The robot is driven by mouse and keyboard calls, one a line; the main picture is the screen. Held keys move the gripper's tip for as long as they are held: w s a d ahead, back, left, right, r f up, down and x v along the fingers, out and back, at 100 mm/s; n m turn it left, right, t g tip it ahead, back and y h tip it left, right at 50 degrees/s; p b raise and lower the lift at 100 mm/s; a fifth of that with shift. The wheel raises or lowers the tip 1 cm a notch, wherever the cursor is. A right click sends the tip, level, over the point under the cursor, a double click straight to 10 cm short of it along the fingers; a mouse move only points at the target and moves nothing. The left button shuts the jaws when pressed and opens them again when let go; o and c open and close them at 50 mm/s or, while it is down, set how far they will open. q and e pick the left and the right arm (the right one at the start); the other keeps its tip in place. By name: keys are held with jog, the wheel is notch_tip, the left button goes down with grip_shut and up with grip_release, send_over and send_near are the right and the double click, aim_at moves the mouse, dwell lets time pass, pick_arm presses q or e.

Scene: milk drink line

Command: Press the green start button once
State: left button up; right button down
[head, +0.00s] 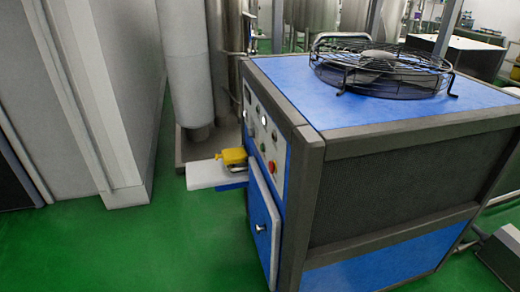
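A blue and grey machine cabinet (390,175) stands at the right of the head view. Its narrow left face carries a pale control panel (266,142), seen at a steep angle. A red button (271,167) shows low on the panel. Several other small round controls sit above it, but they are too small for me to tell clearly which one is the green start button. Neither of my grippers is in view.
A white shelf (205,175) with a yellow object (234,156) juts left below the panel. A blue door (262,225) hangs partly open beneath. A caged fan (380,65) tops the cabinet. The green floor (150,250) is clear between the cabinet and a grey wall (95,90).

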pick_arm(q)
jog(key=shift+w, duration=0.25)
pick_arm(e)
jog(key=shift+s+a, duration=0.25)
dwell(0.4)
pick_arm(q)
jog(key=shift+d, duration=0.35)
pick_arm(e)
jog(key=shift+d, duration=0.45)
